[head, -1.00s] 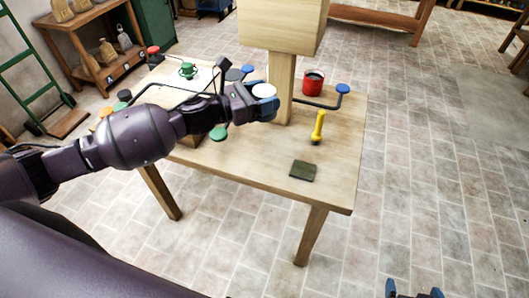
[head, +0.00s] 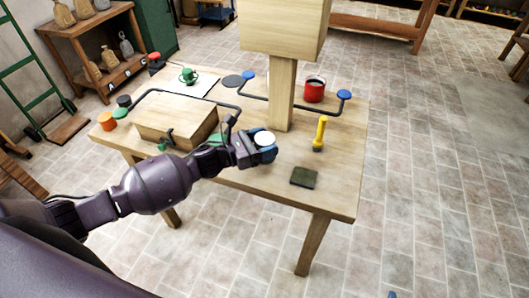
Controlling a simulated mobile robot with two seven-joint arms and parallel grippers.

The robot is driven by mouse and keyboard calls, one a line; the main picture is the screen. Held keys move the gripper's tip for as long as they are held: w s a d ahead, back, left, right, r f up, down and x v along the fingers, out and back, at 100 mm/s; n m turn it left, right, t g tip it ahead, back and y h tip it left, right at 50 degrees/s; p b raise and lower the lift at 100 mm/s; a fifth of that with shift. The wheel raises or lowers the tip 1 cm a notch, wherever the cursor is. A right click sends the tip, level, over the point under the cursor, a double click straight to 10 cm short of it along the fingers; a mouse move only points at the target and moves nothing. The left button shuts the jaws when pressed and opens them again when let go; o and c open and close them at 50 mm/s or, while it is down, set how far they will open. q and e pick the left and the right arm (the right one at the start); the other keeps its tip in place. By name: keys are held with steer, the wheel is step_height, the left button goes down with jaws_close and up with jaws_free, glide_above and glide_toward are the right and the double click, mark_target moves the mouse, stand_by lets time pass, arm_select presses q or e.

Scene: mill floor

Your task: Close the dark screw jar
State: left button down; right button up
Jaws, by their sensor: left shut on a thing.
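My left gripper (head: 264,146) is shut on a small round thing with a white top (head: 265,138), held over the middle of the table, in front of the wooden post. The blue fingers hide its sides, so I cannot tell if it is a lid or a whole jar. A small dark round container (head: 124,101) stands at the table's left edge. A flat dark disc (head: 233,81) lies near the back. I cannot tell which of these belongs to the dark screw jar. Only a blue tip of my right gripper (head: 393,294) shows at the bottom edge.
On the wooden table (head: 240,178) are a wooden box (head: 176,122), an orange container (head: 107,121), a green cup (head: 188,76), a red mug (head: 314,90), a yellow-handled tool (head: 320,134) and a dark green pad (head: 304,177). A wooden post (head: 282,95) rises at the back.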

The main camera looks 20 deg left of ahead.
arm_select(q)
steer(key=shift+f, duration=1.55)
steer(key=shift+f+b, duration=0.3)
steer(key=shift+f, duration=0.25)
arm_select(e)
steer(key=shift+s+d+f, duration=0.1)
steer(key=shift+s+f, duration=0.55)
steer(key=shift+f, duration=0.15)
arm_select(q)
steer(key=shift+f, duration=0.15)
arm_select(e)
steer(key=shift+f, duration=0.15)
